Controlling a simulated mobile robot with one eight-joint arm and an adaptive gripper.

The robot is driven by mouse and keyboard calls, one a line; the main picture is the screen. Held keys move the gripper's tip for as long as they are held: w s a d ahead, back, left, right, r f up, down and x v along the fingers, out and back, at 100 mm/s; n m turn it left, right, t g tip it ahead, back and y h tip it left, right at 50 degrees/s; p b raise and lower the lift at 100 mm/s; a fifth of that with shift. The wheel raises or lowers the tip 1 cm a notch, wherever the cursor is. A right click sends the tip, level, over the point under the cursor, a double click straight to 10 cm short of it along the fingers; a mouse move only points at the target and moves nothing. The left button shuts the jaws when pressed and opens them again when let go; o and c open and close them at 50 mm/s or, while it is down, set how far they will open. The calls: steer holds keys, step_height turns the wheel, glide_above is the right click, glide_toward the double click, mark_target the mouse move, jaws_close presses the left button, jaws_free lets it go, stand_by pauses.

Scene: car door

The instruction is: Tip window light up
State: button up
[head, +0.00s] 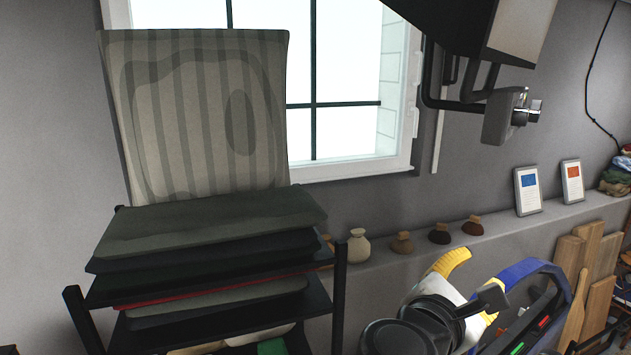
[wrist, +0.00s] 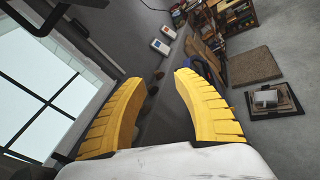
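The window (head: 345,55) with a white frame and dark glazing bars is in the upper middle of the head view, its left part hidden by a striped cushion. A small pale handle (head: 416,122) shows on its right frame side. In the wrist view the window (wrist: 40,95) fills the left edge, tilted. I cannot tell whether its sash is fully closed. My gripper (head: 472,286), with yellow fingers, is below and right of the window, apart from it. In the wrist view my gripper (wrist: 160,78) has its fingers spread with nothing between them.
A dark rack (head: 340,300) stacked with cushions stands before the window's left part. Small pouches (head: 402,243) and framed cards (head: 528,190) line the wall ledge. A blue curved object (head: 530,268) is right of my gripper. Wooden boards (head: 600,285) lean further right.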

steer(key=s+f+m+g+y+b, duration=0.25)
steer(key=f+m+b, duration=0.4)
steer(key=f, duration=0.85)
steer(key=s+f+m+g+y+b, duration=0.2)
steer(key=f+m+y+b, duration=0.4)
steer(key=f, duration=0.9)
steer(key=s+a+f+m+y+b, duration=0.2)
steer(key=a+f+m+b, duration=0.4)
steer(key=f+m+b, duration=0.3)
step_height(320, 180, down, 3)
steer(key=shift+s+a+f+y+b, duration=0.15)
steer(key=shift+s+y+b, duration=0.05)
steer(key=shift+y+b, duration=0.5)
